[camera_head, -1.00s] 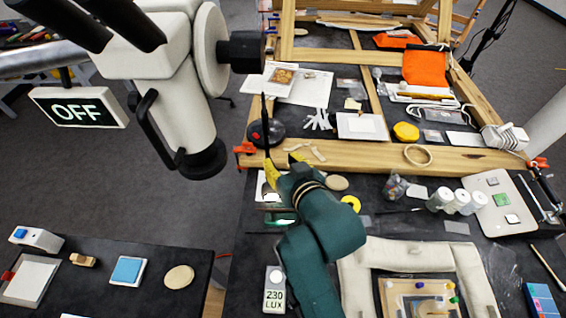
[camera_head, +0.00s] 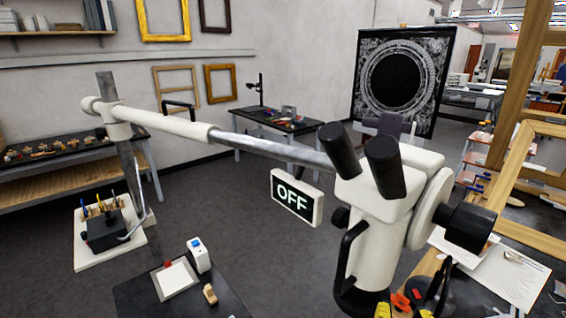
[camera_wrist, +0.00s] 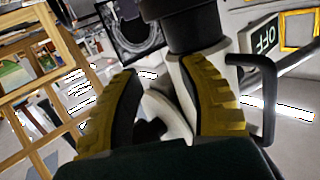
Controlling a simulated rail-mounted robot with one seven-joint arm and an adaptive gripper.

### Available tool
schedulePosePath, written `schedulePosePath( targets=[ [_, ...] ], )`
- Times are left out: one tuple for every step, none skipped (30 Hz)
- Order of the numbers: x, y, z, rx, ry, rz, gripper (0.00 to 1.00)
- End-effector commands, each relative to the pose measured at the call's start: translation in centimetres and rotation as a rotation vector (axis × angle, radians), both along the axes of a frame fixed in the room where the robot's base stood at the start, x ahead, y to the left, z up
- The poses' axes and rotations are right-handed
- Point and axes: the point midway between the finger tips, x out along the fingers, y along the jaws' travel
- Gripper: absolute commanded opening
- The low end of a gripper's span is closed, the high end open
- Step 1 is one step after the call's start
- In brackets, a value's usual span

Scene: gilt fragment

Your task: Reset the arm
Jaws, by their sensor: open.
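My gripper (camera_wrist: 161,78) shows in the wrist view as two yellow, ridged fingers with dark inner pads, spread apart with nothing held between them. In the head view only the yellow tips of my gripper (camera_head: 404,309) show at the bottom edge, just below the white microscope head (camera_head: 392,205). The rest of my arm is out of that view. In the wrist view the microscope (camera_wrist: 196,88) fills the space behind and beside the fingers. I cannot tell how far apart the fingers and the microscope are.
The microscope hangs on a long boom (camera_head: 270,146) with an OFF sign (camera_head: 297,198). A dark side table (camera_head: 228,300) stands at the bottom. A wooden easel frame (camera_head: 515,100) and papers (camera_head: 505,275) are on the right. Open grey floor (camera_head: 235,230) lies in the middle.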

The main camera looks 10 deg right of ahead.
Motion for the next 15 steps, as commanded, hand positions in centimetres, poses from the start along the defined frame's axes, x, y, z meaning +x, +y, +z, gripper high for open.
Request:
schedulePosePath(
  targets=[
    [1.0,3.0,3.0,-0.038,-0.073,0.068,0.41],
    [1.3,4.6,4.5,-0.059,-0.111,0.101,0.41],
    [1.5,6.5,6.3,-0.082,-0.158,0.142,0.41],
    [1.5,7.9,7.6,-0.097,-0.193,0.172,0.41],
    [1.5,9.3,8.9,-0.112,-0.228,0.200,0.41],
    [1.3,11.0,10.5,-0.131,-0.274,0.235,0.41],
    [1.0,12.3,11.7,-0.142,-0.308,0.261,0.41],
    [0.7,13.5,12.9,-0.154,-0.343,0.286,0.41],
    [0.2,15.2,14.5,-0.169,-0.390,0.320,0.41],
    [-0.3,16.4,15.6,-0.179,-0.426,0.344,0.41],
    [-0.9,17.6,16.7,-0.187,-0.462,0.368,0.41],
    [-1.7,19.0,18.3,-0.197,-0.505,0.395,0.41],
    [-1.4,18.4,20.3,-0.196,-0.488,0.384,0.41],
    [-1.4,18.3,21.4,-0.194,-0.484,0.381,0.41],
    [-1.3,18.2,22.7,-0.193,-0.482,0.380,0.41]
  ],
)
